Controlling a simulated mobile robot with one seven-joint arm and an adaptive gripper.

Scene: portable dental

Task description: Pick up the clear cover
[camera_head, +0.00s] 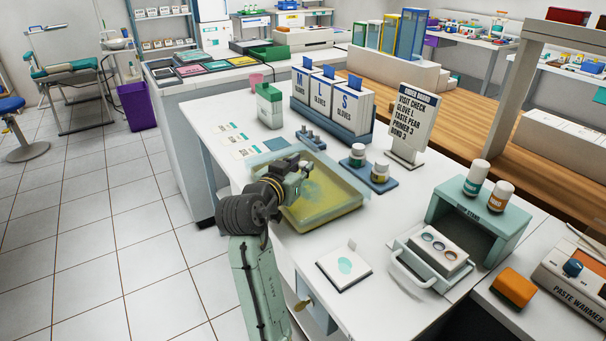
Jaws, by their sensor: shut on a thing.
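The clear cover (337,203) is a yellowish see-through shallow box shape in the middle of the white worktop. A teal shape shows through it. A pale blue-green flat edge (262,158) shows behind it, partly hidden by my arm. My gripper (305,167) is over the cover's upper left part, shut on the cover. The exact contact is small and partly hidden by the gripper. I cannot tell whether the cover is raised off what lies under it.
A sign (412,122) stands back right. A white pad (344,266) lies in front, beside a teal stand (480,222) with a drawer.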

